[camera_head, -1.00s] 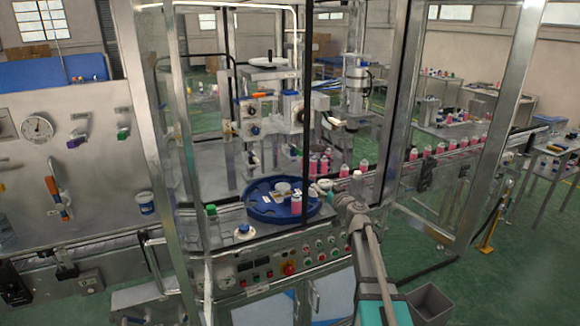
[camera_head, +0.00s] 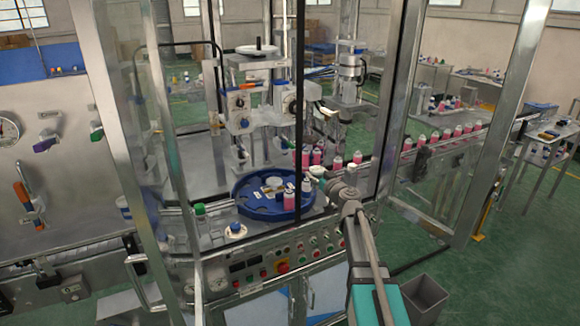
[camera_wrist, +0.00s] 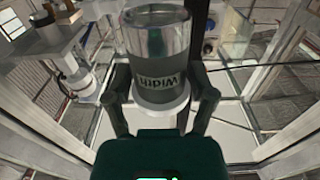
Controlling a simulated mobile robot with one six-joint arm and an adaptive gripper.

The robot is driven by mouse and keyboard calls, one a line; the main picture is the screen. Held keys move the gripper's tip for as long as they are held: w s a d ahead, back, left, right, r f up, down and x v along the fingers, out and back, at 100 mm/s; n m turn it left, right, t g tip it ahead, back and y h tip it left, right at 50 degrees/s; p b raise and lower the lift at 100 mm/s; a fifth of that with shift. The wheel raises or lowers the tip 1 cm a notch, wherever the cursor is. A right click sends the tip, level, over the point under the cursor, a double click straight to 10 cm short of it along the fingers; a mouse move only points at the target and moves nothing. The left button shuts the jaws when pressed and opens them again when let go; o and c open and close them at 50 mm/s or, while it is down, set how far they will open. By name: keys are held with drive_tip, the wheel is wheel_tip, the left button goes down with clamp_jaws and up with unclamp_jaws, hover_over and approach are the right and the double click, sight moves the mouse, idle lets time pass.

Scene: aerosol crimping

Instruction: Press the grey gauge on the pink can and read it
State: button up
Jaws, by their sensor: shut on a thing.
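My gripper (camera_wrist: 160,105) is shut on a grey cylindrical gauge (camera_wrist: 158,60) with a shiny clear or metal upper part and a dark label that appears upside down, seeming to read "Width". In the head view my gripper (camera_head: 322,174) is small, at the right edge of the blue round tray (camera_head: 250,212). The gauge cannot be made out clearly there. A pink can (camera_head: 290,202) stands upright on the front right of the tray, left of and below my gripper. Another small can-like item (camera_head: 306,194) stands just beside it. The gauge appears apart from the pink can.
Glass-and-steel guarding with an upright post (camera_head: 390,110) stands around the station. A row of pink cans (camera_head: 435,142) lines the conveyor at right. A control panel (camera_head: 285,262) lies below the tray. A green-capped bottle (camera_head: 200,220) and blue-capped item (camera_head: 235,229) stand left.

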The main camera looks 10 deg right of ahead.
drive_tip(key=shift+w+a, duration=0.1)
drive_tip(key=w+a+f+b, duration=0.3)
drive_tip(key=w+a, duration=0.4)
drive_tip(key=w, duration=0.5)
drive_tip(key=shift+w+a, duration=0.25)
drive_tip(key=shift+f, duration=0.15)
drive_tip(key=b, duration=0.5)
hover_over(289, 190)
drive_tip(key=shift+w+d+f, duration=0.1)
drive_tip(key=shift+w+f, duration=0.1)
drive_tip(key=shift+f, duration=0.95)
drive_tip(key=shift+w+f, duration=0.15)
drive_tip(key=shift+f, duration=1)
drive_tip(key=shift+s, duration=0.25)
drive_tip(key=shift+f+b, duration=1)
idle(2.2)
